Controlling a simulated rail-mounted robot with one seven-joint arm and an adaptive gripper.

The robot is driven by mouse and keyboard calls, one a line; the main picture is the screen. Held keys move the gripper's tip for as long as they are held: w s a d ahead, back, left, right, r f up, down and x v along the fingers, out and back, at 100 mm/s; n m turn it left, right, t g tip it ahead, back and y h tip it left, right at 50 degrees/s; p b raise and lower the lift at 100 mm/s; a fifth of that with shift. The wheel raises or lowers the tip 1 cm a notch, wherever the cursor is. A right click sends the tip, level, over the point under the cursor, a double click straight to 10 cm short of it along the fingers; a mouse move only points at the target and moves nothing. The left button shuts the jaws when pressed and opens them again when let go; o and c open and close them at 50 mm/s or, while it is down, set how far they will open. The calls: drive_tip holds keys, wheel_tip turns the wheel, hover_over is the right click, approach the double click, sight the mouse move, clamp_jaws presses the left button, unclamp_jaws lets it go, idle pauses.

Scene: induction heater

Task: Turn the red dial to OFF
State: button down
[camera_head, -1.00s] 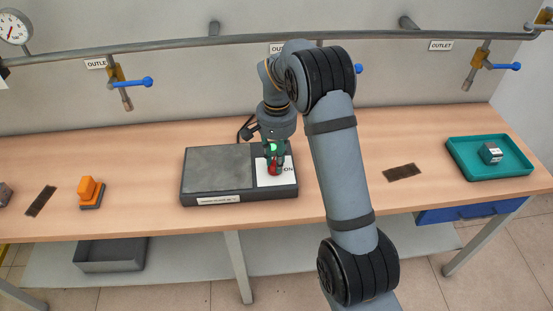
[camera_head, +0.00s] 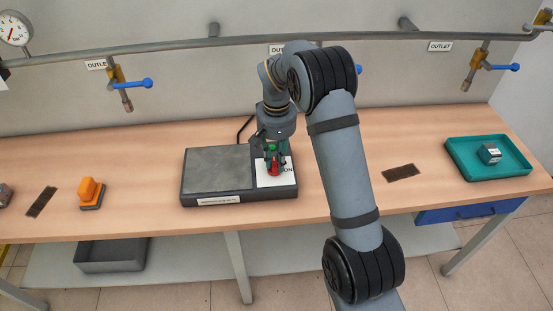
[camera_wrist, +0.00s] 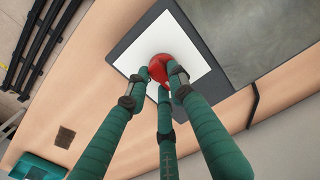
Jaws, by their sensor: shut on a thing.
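The red dial (camera_head: 274,168) sits on the white panel (camera_head: 284,180) at the right of the dark grey induction heater (camera_head: 217,172). In the wrist view the dial (camera_wrist: 160,68) is a rounded red knob on the white panel. My gripper (camera_wrist: 163,80) has three green fingers and is shut on the dial, with fingertips touching its sides. In the head view my gripper (camera_head: 273,158) is above the dial and hides part of it. The panel's "ON" label (camera_head: 287,169) shows partly to the right of the dial; an OFF label cannot be made out.
On the wooden table (camera_head: 140,165), an orange object (camera_head: 90,190) stands left of the heater. A teal tray (camera_head: 516,164) with a small grey box lies far right. Pipes and blue-handled valves (camera_head: 138,84) line the wall behind. Table space beside the heater is clear.

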sight(276, 162)
drive_tip(key=c, duration=1.6)
unclamp_jaws()
drive_tip(key=shift+o, duration=0.6)
wheel_tip(276, 162, up, 12)
wheel_tip(276, 162, down, 12)
drive_tip(key=shift+f, duration=0.1)
